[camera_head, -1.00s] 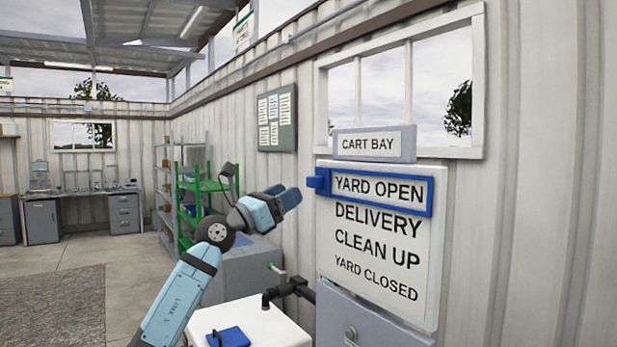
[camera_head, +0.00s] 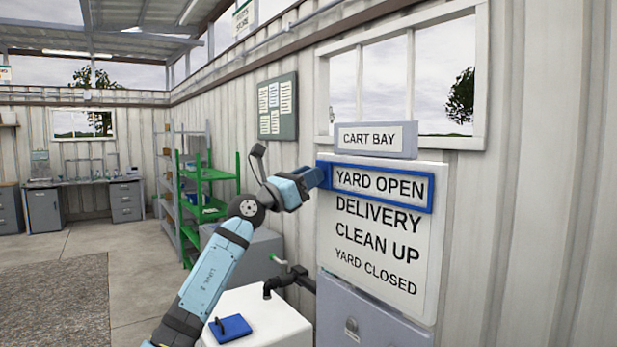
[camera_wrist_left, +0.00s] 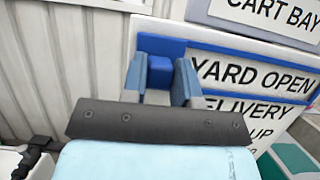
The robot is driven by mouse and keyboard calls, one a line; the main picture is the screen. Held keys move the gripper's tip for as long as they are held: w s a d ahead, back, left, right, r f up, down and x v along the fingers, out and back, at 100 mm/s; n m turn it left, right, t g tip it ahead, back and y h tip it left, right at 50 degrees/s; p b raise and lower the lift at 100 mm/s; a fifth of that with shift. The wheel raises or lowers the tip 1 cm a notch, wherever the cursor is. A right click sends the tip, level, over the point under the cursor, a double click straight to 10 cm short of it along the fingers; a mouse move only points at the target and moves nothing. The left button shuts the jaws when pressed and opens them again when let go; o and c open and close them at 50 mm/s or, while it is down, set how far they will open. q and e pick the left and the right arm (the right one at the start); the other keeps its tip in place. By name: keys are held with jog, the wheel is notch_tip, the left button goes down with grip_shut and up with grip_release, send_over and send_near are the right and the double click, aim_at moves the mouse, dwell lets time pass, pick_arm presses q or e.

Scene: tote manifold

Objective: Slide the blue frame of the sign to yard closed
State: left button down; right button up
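The sign board (camera_head: 345,215) on the wall lists YARD OPEN, DELIVERY, CLEAN UP and YARD CLOSED from top to bottom. The blue frame (camera_head: 432,194) is around YARD OPEN, the top line. Its blue knob, at the frame's left end, shows in the left wrist view (camera_wrist_left: 160,70). My left gripper (camera_head: 312,180) is at this knob, with one finger on each side of it in the left wrist view (camera_wrist_left: 160,82). No clear gap shows beside the knob, but I cannot tell whether the fingers press on it. My right gripper is not in view.
A CART BAY plate (camera_head: 376,140) sits just above the board. A grey cabinet (camera_head: 375,322) stands below it. A white box (camera_head: 275,322) with a blue pad (camera_head: 232,327) and a dark pipe (camera_head: 285,281) are below my left arm. The board's face below the frame is clear.

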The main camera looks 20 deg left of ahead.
pick_arm(q)
notch_tip(320, 180, down, 17)
jog(key=b, duration=1)
jog(key=shift+f+b, duration=0.4)
jog(key=shift+b, duration=0.05)
jog(key=c, duration=0.9)
grip_release()
jog(key=b+v, duration=0.2)
jog(key=v, duration=1.1)
jog(key=shift+s+a, duration=0.25)
jog(key=shift+s, duration=0.1)
